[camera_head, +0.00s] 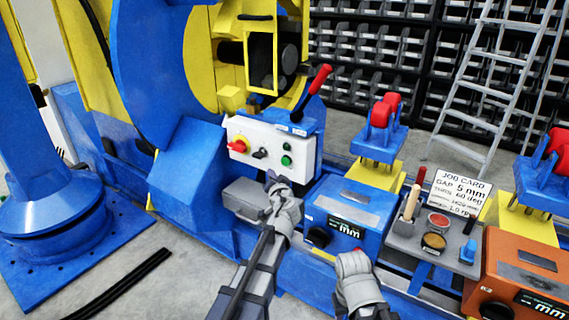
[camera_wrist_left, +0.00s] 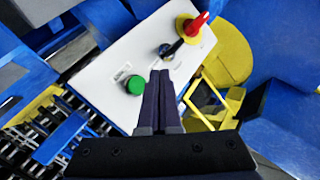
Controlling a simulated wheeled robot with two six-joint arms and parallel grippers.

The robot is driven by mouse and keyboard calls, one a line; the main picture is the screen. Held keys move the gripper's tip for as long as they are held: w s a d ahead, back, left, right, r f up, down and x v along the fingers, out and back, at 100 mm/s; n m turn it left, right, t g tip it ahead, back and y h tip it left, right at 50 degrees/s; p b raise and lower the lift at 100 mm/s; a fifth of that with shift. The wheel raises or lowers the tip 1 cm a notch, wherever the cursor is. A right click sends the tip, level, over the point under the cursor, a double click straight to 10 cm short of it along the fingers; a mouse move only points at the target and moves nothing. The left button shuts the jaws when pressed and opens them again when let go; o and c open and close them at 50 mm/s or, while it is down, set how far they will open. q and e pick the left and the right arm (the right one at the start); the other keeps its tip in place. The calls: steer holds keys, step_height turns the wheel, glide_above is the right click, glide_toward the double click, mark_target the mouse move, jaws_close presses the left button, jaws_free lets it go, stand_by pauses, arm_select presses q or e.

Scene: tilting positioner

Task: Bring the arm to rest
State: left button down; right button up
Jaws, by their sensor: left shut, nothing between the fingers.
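My left gripper (camera_head: 270,178) is in front of the lower edge of the white control panel (camera_head: 272,135). Its two dark fingers (camera_wrist_left: 160,76) are shut together with nothing between them in the left wrist view. Their tips overlap the panel face (camera_wrist_left: 105,62) in that view, between the green button (camera_wrist_left: 134,85) and the black selector switch (camera_wrist_left: 170,49). I cannot tell whether they touch it. A red rotary knob on a yellow plate (camera_wrist_left: 192,24) lies beyond the switch. A grey part of my own body (camera_head: 355,280), perhaps of the right arm, shows at the bottom; its fingers are not clear.
The blue and yellow positioner (camera_head: 165,75) stands close behind and left. A red-handled lever (camera_head: 312,92) rises above the panel. A blue gauge box (camera_head: 345,220), a tool tray (camera_head: 405,240) and an orange box (camera_head: 520,280) stand right. A ladder (camera_head: 490,85) leans behind.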

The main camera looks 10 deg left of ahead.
stand_by(0.4)
arm_select(q)
steer(key=s+d+f+n+g+h, duration=0.1)
steer(key=s+d+f+g, duration=0.25)
steer(key=s+f, duration=0.4)
steer(key=s+d+f+n+g+h, duration=0.1)
steer(key=s+d+f+g, duration=0.2)
steer(key=s+f+g, duration=0.45)
steer(key=s+d+f+m+g+h, duration=0.2)
steer(key=s+d, duration=0.3)
steer(key=s, duration=0.4)
steer(key=s+d+f+m+g+h, duration=0.15)
steer(key=s+d, duration=0.25)
steer(key=s, duration=0.5)
step_height(320, 180, up, 26)
steer(key=p, duration=2.6)
steer(key=shift+s+d, duration=0.45)
steer(key=shift+d+g, duration=0.1)
steer(key=shift+g, duration=0.15)
